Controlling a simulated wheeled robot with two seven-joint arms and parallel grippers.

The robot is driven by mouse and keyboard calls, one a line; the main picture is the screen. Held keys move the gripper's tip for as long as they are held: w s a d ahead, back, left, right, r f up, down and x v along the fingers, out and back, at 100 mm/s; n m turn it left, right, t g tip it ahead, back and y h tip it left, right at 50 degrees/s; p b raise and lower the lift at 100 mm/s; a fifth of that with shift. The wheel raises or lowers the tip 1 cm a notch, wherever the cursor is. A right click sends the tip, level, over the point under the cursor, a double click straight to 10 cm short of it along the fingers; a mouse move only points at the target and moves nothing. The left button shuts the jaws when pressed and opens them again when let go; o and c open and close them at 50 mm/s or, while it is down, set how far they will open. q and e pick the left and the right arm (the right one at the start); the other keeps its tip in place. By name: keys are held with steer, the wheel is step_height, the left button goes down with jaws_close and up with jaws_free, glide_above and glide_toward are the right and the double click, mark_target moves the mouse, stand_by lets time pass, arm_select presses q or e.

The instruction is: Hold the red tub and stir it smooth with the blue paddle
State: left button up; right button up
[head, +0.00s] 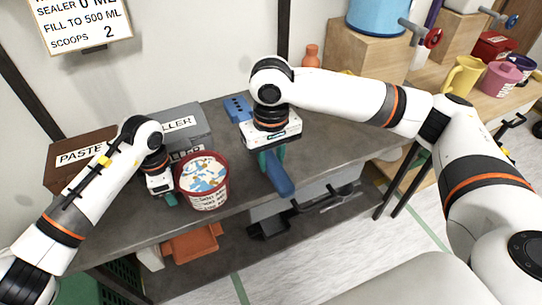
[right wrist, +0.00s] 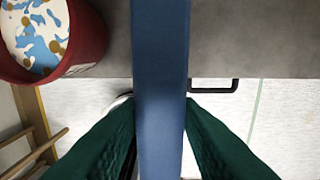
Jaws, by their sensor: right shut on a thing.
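The red tub (head: 205,196) stands upright near the front edge of the grey bench. Its contents are white with blue and tan patches, unevenly mixed. It also shows at the upper left of the right wrist view (right wrist: 88,45). My left gripper (head: 170,199) is at the tub's left side; whether its fingers grip the wall is hidden. My right gripper (head: 268,160) is shut on the blue paddle (head: 280,180), to the right of the tub. The paddle runs between the green fingers in the right wrist view (right wrist: 160,80), clear of the tub.
A brown paste box (head: 70,172) and a grey filler box (head: 190,122) stand behind the tub. A blue block with holes (head: 237,108) lies at the back of the bench. A sign (head: 80,22) hangs on the wall. The bench front edge is close to the tub.

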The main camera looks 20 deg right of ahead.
arm_select(q)
steer(key=o, duration=0.5)
steer(key=shift+c, duration=0.2)
steer(key=shift+r, duration=0.15)
arm_select(e)
steer(key=shift+r, duration=0.1)
arm_select(q)
steer(key=shift+r+p, duration=0.45)
steer(key=shift+r, duration=0.35)
arm_select(e)
steer(key=shift+r, duration=0.35)
arm_select(q)
steer(key=shift+f, duration=0.1)
steer(key=shift+f+b, duration=0.85)
steer(key=shift+f, duration=0.05)
arm_select(e)
steer(key=shift+f, duration=0.9)
arm_select(q)
jaws_close()
